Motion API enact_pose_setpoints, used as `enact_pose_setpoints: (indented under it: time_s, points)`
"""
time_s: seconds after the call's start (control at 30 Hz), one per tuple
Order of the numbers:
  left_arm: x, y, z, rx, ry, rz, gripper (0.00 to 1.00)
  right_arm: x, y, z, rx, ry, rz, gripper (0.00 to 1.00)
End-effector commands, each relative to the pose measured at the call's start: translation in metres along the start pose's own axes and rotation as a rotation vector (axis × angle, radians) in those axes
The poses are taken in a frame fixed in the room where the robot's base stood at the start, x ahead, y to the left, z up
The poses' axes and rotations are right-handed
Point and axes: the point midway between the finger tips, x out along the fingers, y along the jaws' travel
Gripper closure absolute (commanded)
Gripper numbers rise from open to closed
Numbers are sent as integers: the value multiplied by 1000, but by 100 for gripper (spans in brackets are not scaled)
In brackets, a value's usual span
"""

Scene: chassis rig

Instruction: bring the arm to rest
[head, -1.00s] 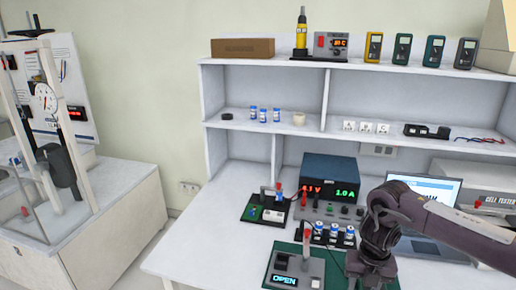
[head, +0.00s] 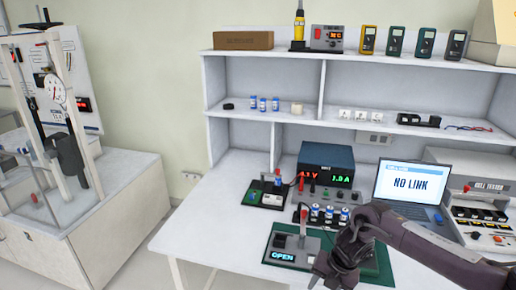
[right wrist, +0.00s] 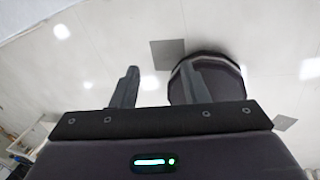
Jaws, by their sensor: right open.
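My right arm (head: 425,240) comes in from the right edge in the head view, bent over the front of the bench (head: 215,225). Its wrist end hangs in front of the green mat (head: 378,262), and its fingers cannot be made out there. In the right wrist view the two fingers of my right gripper (right wrist: 155,86) stand apart with nothing between them. A dark rounded shape shows behind the right-hand finger. My left gripper is in neither view.
A black fixture reading OPEN (head: 290,252) and a holder with blue-white cells (head: 330,215) lie close left of my arm. A laptop reading NO LINK (head: 415,188), a power supply (head: 327,165) and a cell tester (head: 485,210) stand behind. The bench's left front is bare.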

Motion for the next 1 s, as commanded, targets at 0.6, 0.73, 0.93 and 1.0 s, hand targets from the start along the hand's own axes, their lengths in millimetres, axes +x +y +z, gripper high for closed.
enact_pose_setpoints:
  time_s: [0.6,0.73,0.93,1.0]
  points:
    - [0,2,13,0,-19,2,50,260,-25,-76,1312,122,460,59]
    - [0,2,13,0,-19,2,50,313,-97,-119,1645,71,425,59]
    - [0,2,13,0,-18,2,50,367,-210,-208,2042,-56,305,59]
    - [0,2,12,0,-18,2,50,377,-247,-244,2155,-111,254,59]
